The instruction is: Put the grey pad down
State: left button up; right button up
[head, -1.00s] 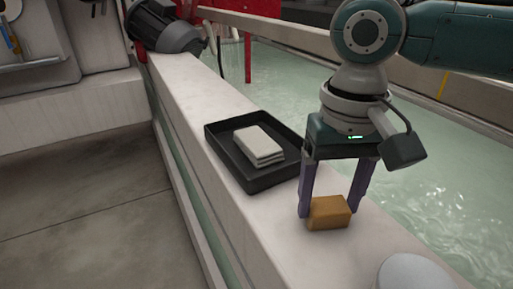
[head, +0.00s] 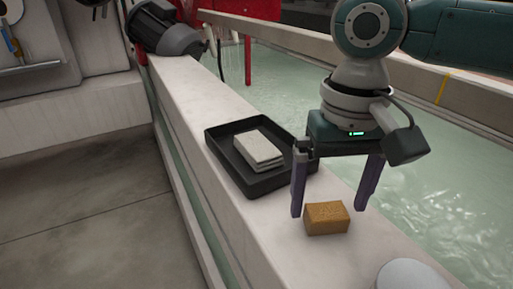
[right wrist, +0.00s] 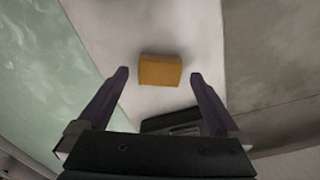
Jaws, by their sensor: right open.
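A stack of light grey pads (head: 258,148) lies in a black tray (head: 222,165) on the pale ledge; no grey pad is in my right gripper. A tan, sponge-like block (head: 327,218) rests on the ledge to the right of and nearer than the tray. My right gripper (head: 329,211) is open and empty, pointing down over the block, its two purple fingers spread apart on either side. In the right wrist view the block (right wrist: 160,70) sits clear of both fingertips. My left gripper is not in view.
A water-filled trough (head: 440,170) runs along the right of the narrow ledge (head: 185,95), and floor (head: 90,215) lies to the left. A dark grey motor (head: 165,32) stands at the far end. A round pale object (head: 412,275) is at the near edge.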

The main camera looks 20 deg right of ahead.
aim_at(327, 210)
notch_tip(327, 210, up, 10)
jog(key=p, duration=0.4)
jog(key=s+a+f+n+t+y, duration=0.25)
jog(key=s+a+f+n, duration=0.4)
jog(key=a, duration=0.45)
jog(key=s+d, duration=0.2)
jog(key=s, duration=0.1)
jog(key=s+d+h, duration=0.1)
jog(key=s+d, duration=0.2)
jog(key=s+d+m+t+h, duration=0.1)
jog(key=s+d, duration=0.1)
jog(key=s, duration=0.1)
jog(key=shift+s+d+f, duration=0.2)
jog(key=shift+d+f, duration=0.1)
jog(key=shift+s+d, duration=0.1)
jog(key=shift+d, duration=0.05)
